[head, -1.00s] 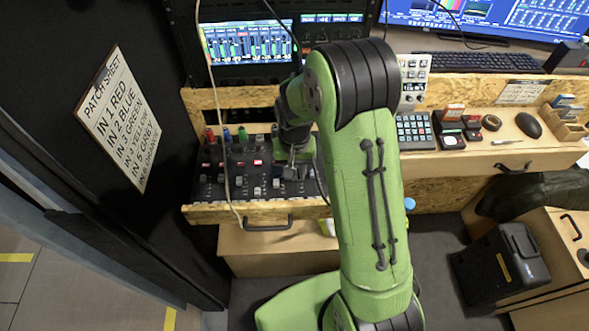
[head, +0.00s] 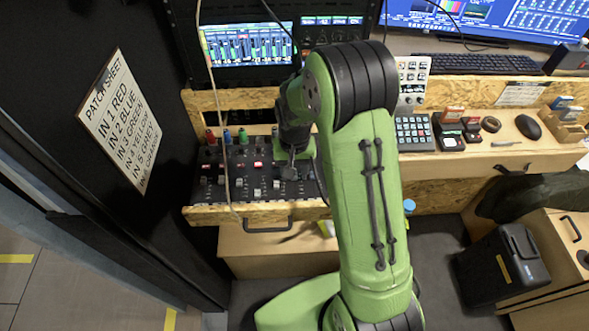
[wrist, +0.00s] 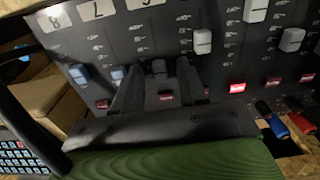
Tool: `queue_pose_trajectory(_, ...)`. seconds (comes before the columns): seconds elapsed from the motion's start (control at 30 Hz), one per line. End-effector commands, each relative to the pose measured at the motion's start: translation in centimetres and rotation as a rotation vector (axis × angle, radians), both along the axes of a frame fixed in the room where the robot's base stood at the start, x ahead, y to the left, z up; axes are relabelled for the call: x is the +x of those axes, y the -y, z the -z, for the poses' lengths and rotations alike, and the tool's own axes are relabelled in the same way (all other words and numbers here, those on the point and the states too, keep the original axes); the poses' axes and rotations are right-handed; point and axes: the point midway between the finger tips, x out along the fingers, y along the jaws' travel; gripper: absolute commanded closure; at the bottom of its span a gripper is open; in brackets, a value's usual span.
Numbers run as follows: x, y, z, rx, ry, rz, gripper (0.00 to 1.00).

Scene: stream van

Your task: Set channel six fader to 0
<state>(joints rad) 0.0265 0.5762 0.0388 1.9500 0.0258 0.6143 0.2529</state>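The mixer (head: 250,188) is a dark sloping panel with rows of knobs, lit buttons and pale fader caps on the wooden desk. My gripper (head: 290,172) is low over its right part in the head view. In the wrist view the panel is upside down, and my gripper (wrist: 160,68) has its fingers apart at the panel. A dark, shadowed fader cap (wrist: 158,69), apparently channel six, is between them, with a gap on both sides. The neighbouring channel five cap (wrist: 203,41) is white. Scale marks beside the channel six slot are too small to read.
Two bluish caps (wrist: 118,75) stand close on the other side of my fingers. Red and blue cable plugs (wrist: 272,118) stick up at the mixer's far edge. A loose cable (head: 229,180) hangs over the mixer. A screen (head: 248,45) with level meters is behind.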

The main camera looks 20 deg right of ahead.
Motion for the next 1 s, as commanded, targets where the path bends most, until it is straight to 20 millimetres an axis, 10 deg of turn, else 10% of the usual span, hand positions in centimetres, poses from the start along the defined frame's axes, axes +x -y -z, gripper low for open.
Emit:
queue_pose_trajectory(0.27, 0.0, 0.0, -0.6, 0.000, 0.001, 0.000, 0.58)
queue_pose_trajectory(0.7, 0.1, 0.0, -12.3, 0.000, 0.005, 0.000, 0.58)
queue_pose_trajectory(1.0, 0.0, 0.0, -15.8, 0.000, 0.000, 0.000, 0.58)
